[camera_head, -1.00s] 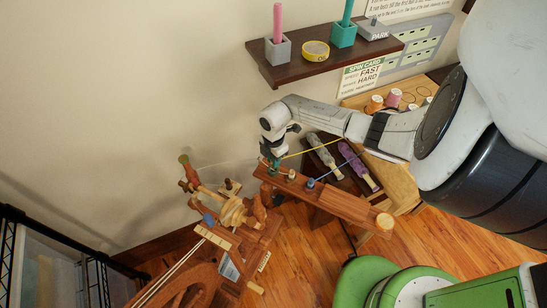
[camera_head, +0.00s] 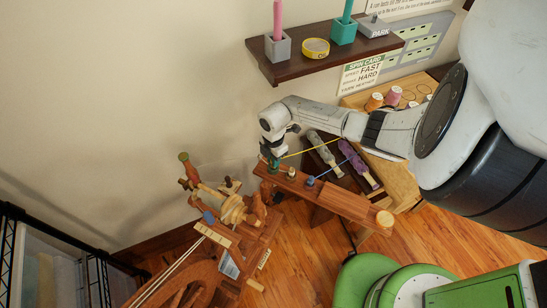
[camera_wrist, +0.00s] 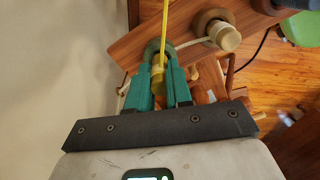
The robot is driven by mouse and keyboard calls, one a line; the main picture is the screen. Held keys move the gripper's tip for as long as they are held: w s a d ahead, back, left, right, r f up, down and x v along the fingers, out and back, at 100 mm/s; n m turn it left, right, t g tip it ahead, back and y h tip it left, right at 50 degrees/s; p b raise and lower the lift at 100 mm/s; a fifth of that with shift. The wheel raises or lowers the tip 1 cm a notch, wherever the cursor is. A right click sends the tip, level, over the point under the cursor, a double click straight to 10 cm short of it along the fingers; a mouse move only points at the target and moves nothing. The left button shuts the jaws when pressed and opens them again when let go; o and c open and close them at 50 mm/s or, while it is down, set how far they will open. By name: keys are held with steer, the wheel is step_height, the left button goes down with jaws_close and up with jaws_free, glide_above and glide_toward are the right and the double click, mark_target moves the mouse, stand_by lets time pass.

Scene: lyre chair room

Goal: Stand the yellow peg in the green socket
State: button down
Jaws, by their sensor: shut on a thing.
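My gripper (camera_wrist: 160,88) has teal fingers shut on the yellow peg (camera_wrist: 158,76), with a yellow strand running up from it. The green socket (camera_wrist: 153,47) shows as a dark green ring at the end of a wooden board, just beyond the fingertips. The peg lines up with the ring in the wrist view; I cannot tell whether its end is inside. In the head view my gripper (camera_head: 275,153) is over the board's left end, and hides the peg and most of the socket.
The wooden board (camera_head: 340,203) also carries a blue peg (camera_head: 310,182) and a pale peg (camera_head: 291,173). A spinning wheel (camera_head: 232,210) stands close on the left. A dark shelf (camera_head: 310,65) hangs above. Purple (camera_head: 358,165) and grey spindles lie to the right.

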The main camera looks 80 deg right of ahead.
steer(key=shift+f, duration=0.9)
steer(key=c, duration=0.9)
jaws_free()
steer(key=shift+c, duration=0.2)
steer(key=shift+r+p, duration=0.6)
steer(key=shift+r, duration=3.15)
